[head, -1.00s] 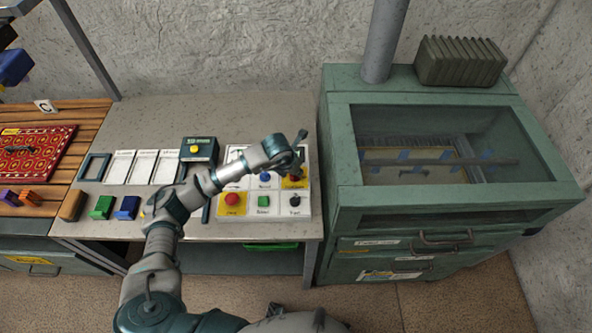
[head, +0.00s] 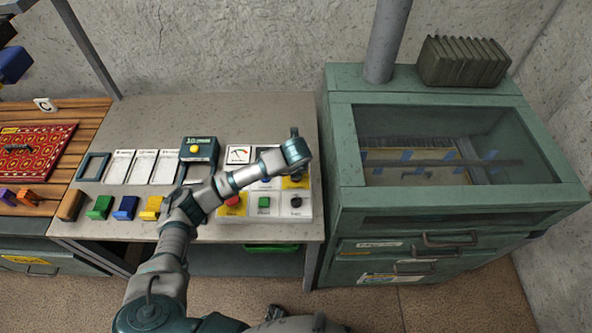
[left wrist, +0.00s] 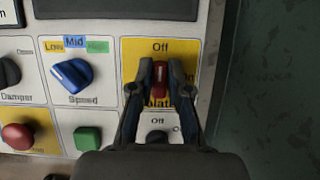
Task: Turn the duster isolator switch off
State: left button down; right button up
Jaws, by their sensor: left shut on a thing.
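The duster isolator switch is a red handle (left wrist: 160,84) on a yellow plate (left wrist: 131,50) at the right edge of the control panel. "Off" is printed above it, and the lettering below is partly covered by my fingers. The handle stands roughly vertical in the left wrist view. My left gripper (left wrist: 161,68) is shut on it, one dark finger on each side. In the head view my wrist covers the handle, and only part of the yellow plate (head: 296,183) shows. My right gripper is not in view.
A blue speed knob (left wrist: 72,75), a red button (left wrist: 18,136), a green button (left wrist: 87,138) and a black knob (left wrist: 157,137) sit close by on the panel (head: 306,212). The green glass-topped cabinet (head: 340,150) stands just right of the bench.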

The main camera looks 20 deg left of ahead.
pick_arm(q)
jog(key=shift+s+f, duration=0.25)
jog(key=shift+f, duration=0.2)
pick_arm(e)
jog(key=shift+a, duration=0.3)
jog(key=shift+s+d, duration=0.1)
pick_arm(q)
jog(key=c, duration=1.1)
grip_release()
jog(key=shift+w+r, duration=0.1)
jog(key=shift+r, duration=0.05)
jog(key=shift+d+r, duration=0.1)
jog(key=shift+r, duration=0.2)
jog(key=v, duration=1.1)
jog(key=shift+r, duration=0.2)
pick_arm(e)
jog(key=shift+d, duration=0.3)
